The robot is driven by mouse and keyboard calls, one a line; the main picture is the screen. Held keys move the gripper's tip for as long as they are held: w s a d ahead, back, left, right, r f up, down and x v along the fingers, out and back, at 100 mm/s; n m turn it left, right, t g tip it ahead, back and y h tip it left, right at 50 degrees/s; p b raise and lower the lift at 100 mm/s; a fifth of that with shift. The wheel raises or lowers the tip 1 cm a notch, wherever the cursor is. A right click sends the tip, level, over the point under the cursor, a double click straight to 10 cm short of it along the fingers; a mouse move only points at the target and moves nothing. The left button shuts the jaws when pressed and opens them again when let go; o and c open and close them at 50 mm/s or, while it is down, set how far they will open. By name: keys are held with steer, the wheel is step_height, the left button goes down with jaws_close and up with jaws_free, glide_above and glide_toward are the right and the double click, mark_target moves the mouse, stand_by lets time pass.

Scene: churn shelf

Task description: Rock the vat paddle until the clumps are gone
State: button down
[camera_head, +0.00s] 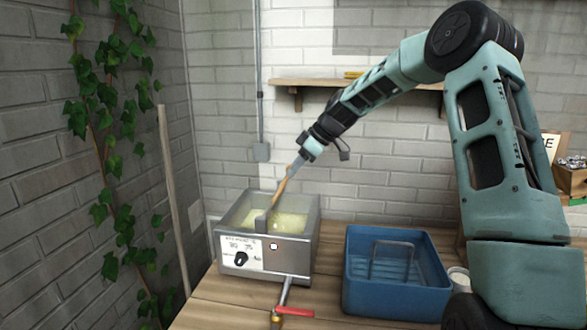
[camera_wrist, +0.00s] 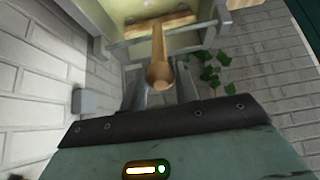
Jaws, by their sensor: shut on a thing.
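The vat (camera_head: 296,250) is a grey metal box with a dial and a small display on its front, at the left of the table. It holds pale yellow liquid (camera_head: 291,222) with lighter patches; I cannot tell single clumps at this size. The paddle (camera_head: 281,187) has a wooden handle that leans down from the upper right into the vat. My gripper (camera_head: 301,160) is shut on the upper end of the handle, above the vat. In the wrist view the paddle handle (camera_wrist: 158,45) runs away between my fingers (camera_wrist: 160,88). The paddle's lower end is partly hidden.
A blue tray (camera_head: 400,300) with a wire handle stands right of the vat. A red-handled tap (camera_head: 294,311) sticks out in front of the vat. A wooden pole (camera_head: 174,200) leans at the left, beside ivy. A wall shelf (camera_head: 290,83) is behind my arm.

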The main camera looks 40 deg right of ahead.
steer(key=shift+s+f, duration=0.1)
steer(key=shift+f, duration=0.1)
steer(key=c, duration=1.1)
jaws_free()
steer(key=shift+d+r, duration=0.1)
steer(key=shift+r, duration=0.05)
steer(key=b+v, duration=0.2)
steer(key=v, duration=1.5)
steer(key=shift+r, duration=0.1)
